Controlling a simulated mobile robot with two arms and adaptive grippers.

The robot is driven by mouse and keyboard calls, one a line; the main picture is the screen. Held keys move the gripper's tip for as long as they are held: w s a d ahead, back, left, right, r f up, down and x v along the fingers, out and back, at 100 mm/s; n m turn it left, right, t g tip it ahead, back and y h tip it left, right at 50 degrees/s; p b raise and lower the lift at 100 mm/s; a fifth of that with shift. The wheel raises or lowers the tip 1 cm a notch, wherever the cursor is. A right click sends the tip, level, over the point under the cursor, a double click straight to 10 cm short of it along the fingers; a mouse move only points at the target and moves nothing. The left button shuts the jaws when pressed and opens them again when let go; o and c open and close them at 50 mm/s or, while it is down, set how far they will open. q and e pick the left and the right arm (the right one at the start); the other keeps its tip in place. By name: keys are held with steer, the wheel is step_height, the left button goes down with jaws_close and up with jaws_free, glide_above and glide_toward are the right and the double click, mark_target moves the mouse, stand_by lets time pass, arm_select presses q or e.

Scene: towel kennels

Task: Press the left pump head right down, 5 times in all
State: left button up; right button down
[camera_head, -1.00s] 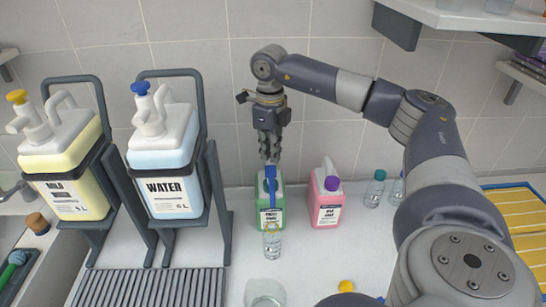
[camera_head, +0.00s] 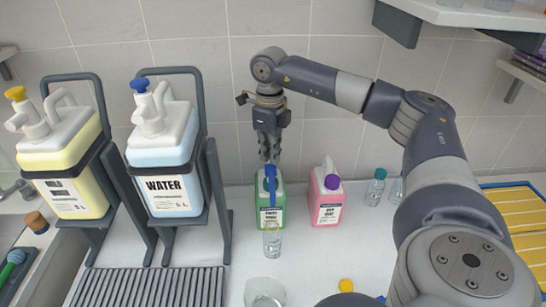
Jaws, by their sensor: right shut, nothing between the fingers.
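A green bottle (camera_head: 279,199) stands on the counter near the wall, with a blue pump head (camera_head: 270,181) whose spout points toward me. My right gripper (camera_head: 270,158) points straight down over this pump head, shut and empty. Its fingertips are at or just above the pump's top; I cannot tell whether they touch. A small clear bottle (camera_head: 271,244) stands in front, beneath the spout. My left gripper is out of view.
At left, a yellow-filled jug (camera_head: 75,195) and a WATER jug (camera_head: 165,199) sit tilted in dark stands. A ribbed drain mat (camera_head: 150,288) and a clear glass (camera_head: 264,292) are in front. Small bottles (camera_head: 376,188) stand right; shelves (camera_head: 460,17) hang upper right.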

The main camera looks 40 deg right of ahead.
mark_target(271, 167)
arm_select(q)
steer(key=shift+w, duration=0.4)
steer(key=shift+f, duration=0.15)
arm_select(e)
steer(key=shift+f, duration=0.25)
steer(key=shift+f+b, duration=1.65)
steer(key=shift+f, duration=0.8)
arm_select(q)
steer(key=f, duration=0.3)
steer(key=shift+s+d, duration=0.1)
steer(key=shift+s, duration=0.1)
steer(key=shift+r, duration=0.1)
arm_select(e)
steer(key=shift+s+r, duration=0.1)
steer(key=shift+r+p, duration=2.1)
steer(key=shift+r, duration=0.45)
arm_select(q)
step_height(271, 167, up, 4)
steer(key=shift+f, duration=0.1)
arm_select(e)
steer(key=shift+f, duration=0.15)
